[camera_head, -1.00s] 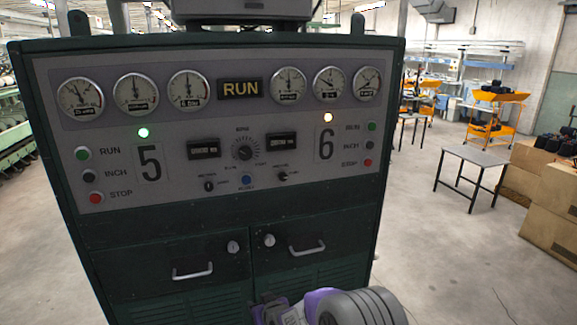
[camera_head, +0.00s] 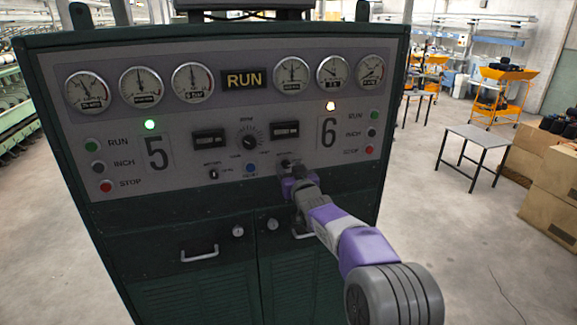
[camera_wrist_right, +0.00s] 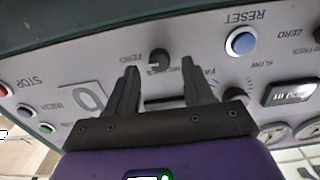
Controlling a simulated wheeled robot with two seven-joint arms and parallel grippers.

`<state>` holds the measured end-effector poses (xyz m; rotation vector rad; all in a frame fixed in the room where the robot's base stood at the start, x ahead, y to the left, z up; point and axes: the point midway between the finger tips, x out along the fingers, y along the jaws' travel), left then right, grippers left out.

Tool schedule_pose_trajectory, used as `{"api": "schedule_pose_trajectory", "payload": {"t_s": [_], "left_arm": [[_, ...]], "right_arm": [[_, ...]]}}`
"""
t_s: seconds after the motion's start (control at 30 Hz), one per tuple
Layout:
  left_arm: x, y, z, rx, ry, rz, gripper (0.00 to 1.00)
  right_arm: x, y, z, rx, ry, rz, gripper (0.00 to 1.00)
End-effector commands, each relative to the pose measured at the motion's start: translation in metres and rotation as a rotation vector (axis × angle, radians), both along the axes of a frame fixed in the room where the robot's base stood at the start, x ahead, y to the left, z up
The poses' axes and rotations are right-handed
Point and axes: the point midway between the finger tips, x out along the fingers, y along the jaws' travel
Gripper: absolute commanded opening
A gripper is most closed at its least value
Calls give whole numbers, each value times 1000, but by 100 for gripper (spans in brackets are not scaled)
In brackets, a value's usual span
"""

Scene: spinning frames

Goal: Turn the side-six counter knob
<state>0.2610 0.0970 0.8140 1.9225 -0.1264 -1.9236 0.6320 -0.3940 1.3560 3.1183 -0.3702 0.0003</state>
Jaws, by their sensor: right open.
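The side-six counter knob is a small black knob (camera_head: 285,163) low on the control panel, left of the big 6, below a small dark counter display (camera_head: 285,129). In the right wrist view, which is upside down, the knob (camera_wrist_right: 158,60) shows between the tips of my right gripper, near ZERO and METRES lettering. My right gripper (camera_wrist_right: 160,68) is open, its two dark fingers on either side of the knob; contact cannot be told. In the head view the right gripper (camera_head: 289,176) is at the panel just below the knob and partly hides that area. My left gripper is not in view.
A blue reset button (camera_head: 251,168), the side-five knob (camera_head: 213,174) and a larger dial (camera_head: 249,137) are nearby on the panel. Side-six run, inch and stop buttons lie to the right. Cabinet handles (camera_head: 200,254) stick out below. A small table (camera_head: 478,145) stands apart at right.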

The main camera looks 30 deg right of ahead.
Motion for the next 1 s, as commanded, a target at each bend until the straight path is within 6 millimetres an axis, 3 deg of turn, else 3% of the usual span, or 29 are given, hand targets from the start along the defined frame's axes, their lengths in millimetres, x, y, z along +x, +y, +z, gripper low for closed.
{"api": "schedule_pose_trajectory", "payload": {"t_s": [0.2, 0.5, 0.83, 1.0], "left_arm": [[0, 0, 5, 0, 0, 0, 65], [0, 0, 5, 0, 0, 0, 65], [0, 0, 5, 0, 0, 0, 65], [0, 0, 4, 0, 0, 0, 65]], "right_arm": [[15, -4, 0, 0, 1, 0, 52], [16, -4, 0, 2, 0, 1, 50], [16, -4, 0, 1, 0, 1, 0], [16, -4, -1, -5, 1, 1, 0]]}}
